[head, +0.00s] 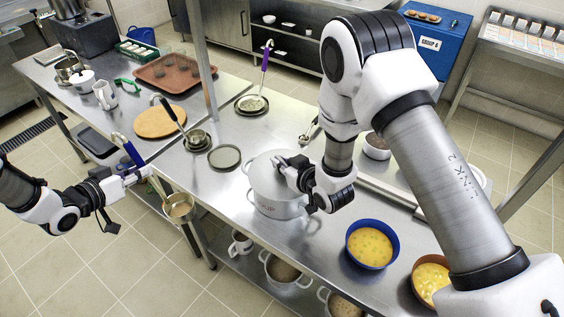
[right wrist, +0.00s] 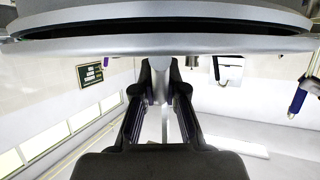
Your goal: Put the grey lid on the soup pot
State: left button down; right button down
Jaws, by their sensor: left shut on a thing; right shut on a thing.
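The soup pot (head: 272,209), pale grey with red lettering, stands on the metal counter in the head view. The grey lid (head: 264,166) is at its top, roughly level. My right gripper (head: 290,168) is shut at the lid's top, its grip partly hidden by the wrist. In the right wrist view a broad grey disc edge (right wrist: 160,44) crosses the top, with a dark band beside it; I cannot tell whether the lid is fully seated. My left gripper (head: 139,174) is shut on a ladle (head: 178,207) with a blue handle, held off the counter's front edge.
A blue bowl (head: 372,244) and an orange bowl (head: 430,278) of yellow food stand right of the pot. A metal post (head: 200,62) rises behind. More pots (head: 284,272) sit below.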

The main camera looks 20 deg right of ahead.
jog(key=c, duration=1.2)
grip_release()
jog(key=shift+o, duration=0.2)
jog(key=v, duration=1.2)
jog(key=shift+f, duration=0.1)
